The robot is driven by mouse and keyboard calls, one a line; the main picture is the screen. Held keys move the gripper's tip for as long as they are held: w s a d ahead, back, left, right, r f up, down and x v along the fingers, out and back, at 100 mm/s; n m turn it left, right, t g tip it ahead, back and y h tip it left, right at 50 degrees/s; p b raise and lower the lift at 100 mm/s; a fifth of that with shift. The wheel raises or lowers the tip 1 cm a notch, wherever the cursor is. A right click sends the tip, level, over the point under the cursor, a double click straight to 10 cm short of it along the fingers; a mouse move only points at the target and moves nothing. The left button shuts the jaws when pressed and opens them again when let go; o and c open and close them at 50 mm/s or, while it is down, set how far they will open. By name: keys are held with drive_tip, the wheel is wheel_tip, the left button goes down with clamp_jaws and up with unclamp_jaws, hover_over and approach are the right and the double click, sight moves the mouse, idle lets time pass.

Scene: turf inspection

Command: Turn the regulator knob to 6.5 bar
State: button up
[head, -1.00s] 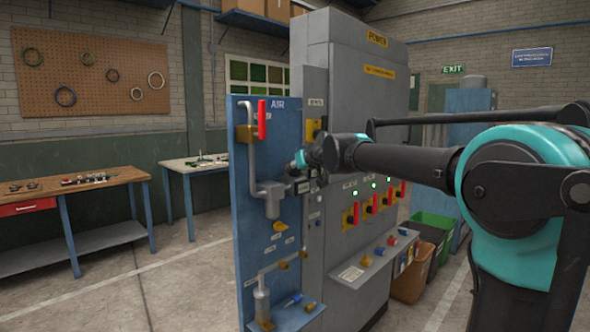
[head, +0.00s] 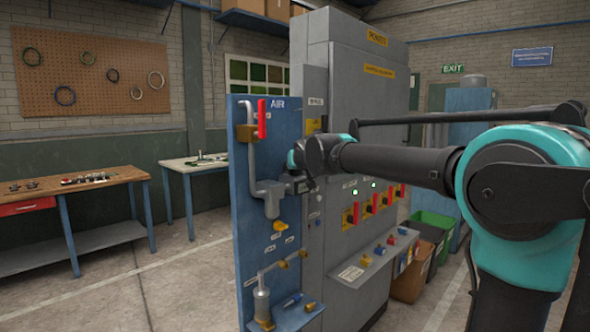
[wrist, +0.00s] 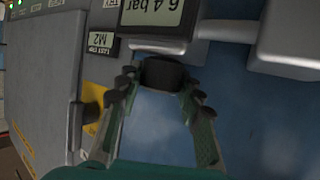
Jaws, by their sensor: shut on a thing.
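The regulator knob (wrist: 160,72) is a dark, short cylinder in the wrist view, just below a pale display (wrist: 155,14). The display appears upside down and reads 6.4 bar. My gripper (wrist: 157,84) has its two green-padded fingers on either side of the knob, with the tips closed on it. In the head view my arm's wrist is at the blue AIR panel (head: 240,210), near its right edge. The knob and the fingertips are hidden there behind my wrist.
A grey POWER cabinet (head: 355,110) stands close to the right of the panel, with several red-handled switches. A red-handled valve (head: 262,119) sits above my wrist. A grey block (wrist: 288,32) lies to the right of the knob in the wrist view.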

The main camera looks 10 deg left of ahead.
drive_tip(key=o, duration=1.2)
drive_tip(key=v, duration=1.2)
